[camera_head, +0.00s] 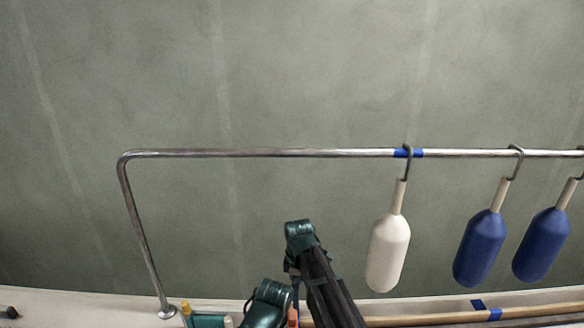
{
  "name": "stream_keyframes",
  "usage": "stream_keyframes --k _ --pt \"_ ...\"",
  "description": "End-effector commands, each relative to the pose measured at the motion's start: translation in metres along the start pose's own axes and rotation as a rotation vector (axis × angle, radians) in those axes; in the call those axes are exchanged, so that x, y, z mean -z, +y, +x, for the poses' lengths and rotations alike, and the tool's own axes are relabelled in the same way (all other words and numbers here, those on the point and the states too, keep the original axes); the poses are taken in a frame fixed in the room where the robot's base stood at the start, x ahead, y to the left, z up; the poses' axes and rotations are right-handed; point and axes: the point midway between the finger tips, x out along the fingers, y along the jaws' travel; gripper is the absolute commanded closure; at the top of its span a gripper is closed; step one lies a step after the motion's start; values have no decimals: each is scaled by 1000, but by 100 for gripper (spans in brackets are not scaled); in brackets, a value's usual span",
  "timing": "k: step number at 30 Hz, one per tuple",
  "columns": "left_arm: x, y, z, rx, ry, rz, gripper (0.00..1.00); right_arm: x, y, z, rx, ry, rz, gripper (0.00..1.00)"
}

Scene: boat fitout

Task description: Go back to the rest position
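A metal rail (270,153) runs across the picture and bends down at its left end to a round foot on the pale ledge. A white fender (388,253) hangs by a hook from the rail, at a blue tape band (408,153). Two blue fenders hang from hooks further right, one left (480,246) and one right (541,243). Dark arm links of mine with green joints rise from the bottom middle, left of the white fender and apart from it in the picture. Neither gripper's fingers can be seen.
A pale ledge (90,308) crosses the bottom. A wooden pole (440,318) with blue tape lies along it at right. A green holder (207,320) with small items sits at the bottom, partly hidden.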

Motion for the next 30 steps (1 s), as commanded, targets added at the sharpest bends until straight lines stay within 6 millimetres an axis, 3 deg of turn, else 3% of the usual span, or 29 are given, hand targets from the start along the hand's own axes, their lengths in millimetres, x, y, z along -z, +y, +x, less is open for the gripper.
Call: stream_keyframes --k 1,6,9,15,24,30 --pt "0 0 0 0 0 0 50 -19 -14 0 -4 1 92 0" --pt "0 0 0 0 0 0 50 -77 -51 -1 -20 11 517 0" --pt "0 0 0 0 0 0 50 -104 -70 -1 -29 19 750 0" --pt "0 0 0 0 0 0 50 -139 -99 -1 -38 32 1082 0" --pt "0 0 0 0 0 0 50 -173 -134 -2 -48 52 1442 0" --pt "0 0 0 0 0 0 50 -140 -147 -2 -42 10 1352 0"
